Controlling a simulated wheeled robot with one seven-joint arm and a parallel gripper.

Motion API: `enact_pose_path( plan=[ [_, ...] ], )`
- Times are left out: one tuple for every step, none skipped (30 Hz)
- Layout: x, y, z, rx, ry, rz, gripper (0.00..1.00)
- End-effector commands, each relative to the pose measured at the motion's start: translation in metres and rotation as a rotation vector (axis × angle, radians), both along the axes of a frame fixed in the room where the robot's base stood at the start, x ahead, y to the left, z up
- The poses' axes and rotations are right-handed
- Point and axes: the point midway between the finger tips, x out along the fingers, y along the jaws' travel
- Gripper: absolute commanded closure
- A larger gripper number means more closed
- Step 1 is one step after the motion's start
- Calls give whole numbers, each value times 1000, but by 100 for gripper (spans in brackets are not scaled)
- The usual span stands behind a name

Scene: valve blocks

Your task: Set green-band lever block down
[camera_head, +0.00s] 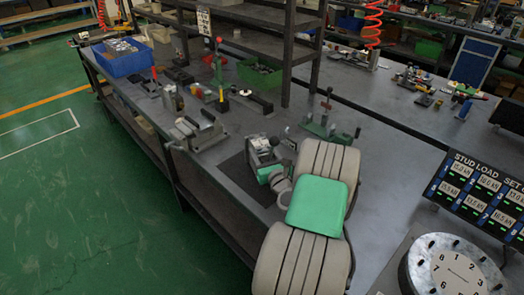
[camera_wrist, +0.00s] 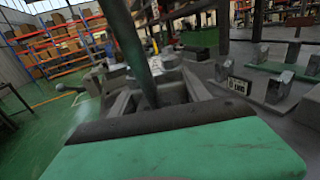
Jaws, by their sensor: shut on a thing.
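My gripper (camera_head: 263,151) is low over the near part of the grey bench, beside a dark mat (camera_head: 235,172). In the wrist view my gripper (camera_wrist: 160,92) is shut, with a dark green lever (camera_wrist: 131,45) rising between its fingers. I take this as the green-band lever block; its body and band are mostly hidden by my gripper. In the head view my own arm covers the near side of it. I cannot tell whether its base touches the bench.
A green block with a lever (camera_head: 325,125) stands close on the right. A grey vise-like fixture (camera_head: 198,132) is on the left. Shelf posts rise at the back.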

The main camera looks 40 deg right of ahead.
Motion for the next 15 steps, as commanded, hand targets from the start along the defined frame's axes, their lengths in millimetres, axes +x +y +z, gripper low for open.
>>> enact_pose_path(
  plan=[
    [1,-1,4,-5,-8,0,100],
    [1,-1,3,-5,-8,0,100],
    [1,-1,2,-5,-8,0,100],
    [1,-1,1,-5,-8,0,100],
    [0,0,-3,0,0,0,43],
    [0,0,-3,0,1,0,40],
    [0,0,-3,0,1,0,37],
    [0,0,-3,0,1,0,35],
    [0,0,-3,0,1,0,32],
    [0,0,-3,0,1,0,29],
    [0,0,-3,0,1,0,27],
    [0,0,-3,0,1,0,24],
    [0,0,-3,0,1,0,24],
    [0,0,-3,0,1,0,24],
    [0,0,-3,0,1,0,24]
  ],
)
